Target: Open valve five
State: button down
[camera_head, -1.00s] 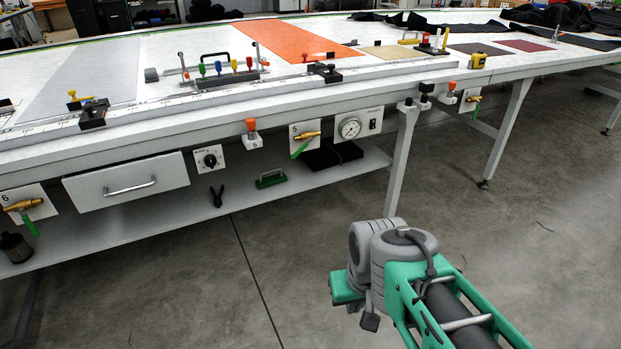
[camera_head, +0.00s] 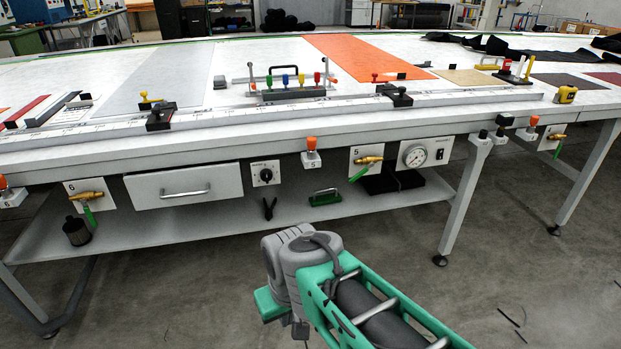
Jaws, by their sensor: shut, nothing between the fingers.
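Valve five is a brass valve (camera_head: 369,160) on a white plate marked 5 (camera_head: 360,153), fixed to the front of the long white table. Its green lever (camera_head: 358,174) points down and to the left, at an angle to the brass body. My arm's grey joint and green link show at the bottom centre, in front of the table and below and left of the valve in the picture. My gripper's fingers do not show. Nothing of mine touches the valve.
Left of valve five are an orange-topped button box (camera_head: 311,158), a rotary switch (camera_head: 264,173), a drawer (camera_head: 184,187) and valve six (camera_head: 86,196). A pressure gauge (camera_head: 415,155) is just right. A lower shelf (camera_head: 225,220) and table leg (camera_head: 463,205) stand below. The right floor is open.

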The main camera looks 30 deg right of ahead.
aim_at(364, 172)
jog(key=u, duration=0.05)
jog(key=i, duration=1.05)
jog(key=z, duration=0.6)
